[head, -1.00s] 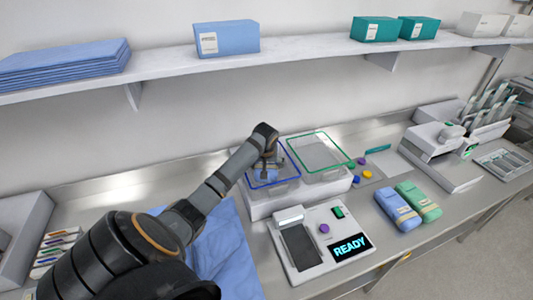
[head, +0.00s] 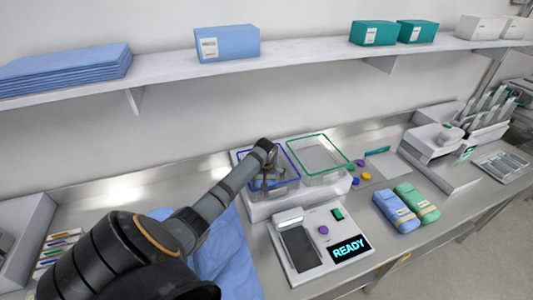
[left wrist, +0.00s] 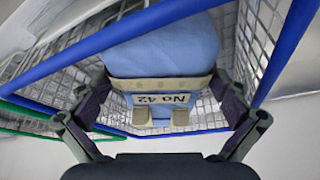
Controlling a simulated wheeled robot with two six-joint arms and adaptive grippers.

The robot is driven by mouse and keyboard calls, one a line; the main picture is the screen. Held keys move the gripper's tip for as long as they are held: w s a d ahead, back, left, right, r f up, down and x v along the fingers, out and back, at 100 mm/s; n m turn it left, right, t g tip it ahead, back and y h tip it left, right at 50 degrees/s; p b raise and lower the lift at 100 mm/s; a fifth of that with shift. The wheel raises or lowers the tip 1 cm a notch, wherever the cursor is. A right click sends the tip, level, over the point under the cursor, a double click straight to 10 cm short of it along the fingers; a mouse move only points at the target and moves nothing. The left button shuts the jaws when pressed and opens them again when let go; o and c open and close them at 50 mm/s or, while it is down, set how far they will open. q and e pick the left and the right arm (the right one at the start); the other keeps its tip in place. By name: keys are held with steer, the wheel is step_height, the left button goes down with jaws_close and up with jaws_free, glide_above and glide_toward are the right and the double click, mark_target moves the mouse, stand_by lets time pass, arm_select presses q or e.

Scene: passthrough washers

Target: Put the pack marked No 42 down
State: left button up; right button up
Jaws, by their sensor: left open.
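The pack marked No 42 (left wrist: 160,55) is light blue with a beige band and shows in the left wrist view. It lies inside the wire basket with the blue rim (left wrist: 130,32). In the head view this basket (head: 290,161) stands on a white unit at the back of the counter. My left gripper (left wrist: 162,103) is open, with one finger on each side of the pack's near end. In the head view my left gripper (head: 269,181) is down at the blue-rimmed basket and largely hides the pack. My right gripper is not in view.
A green-rimmed basket (head: 340,143) stands to the right of the blue one. In front is a device reading READY (head: 348,247). A blue pack (head: 396,211) and a green pack (head: 418,203) lie on the counter at right. A shelf (head: 300,51) runs above.

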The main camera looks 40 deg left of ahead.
arm_select(q)
steer(key=b+v, duration=0.2)
steer(key=v, duration=0.9)
steer(key=shift+s+r, duration=0.1)
steer(key=shift+r, duration=0.35)
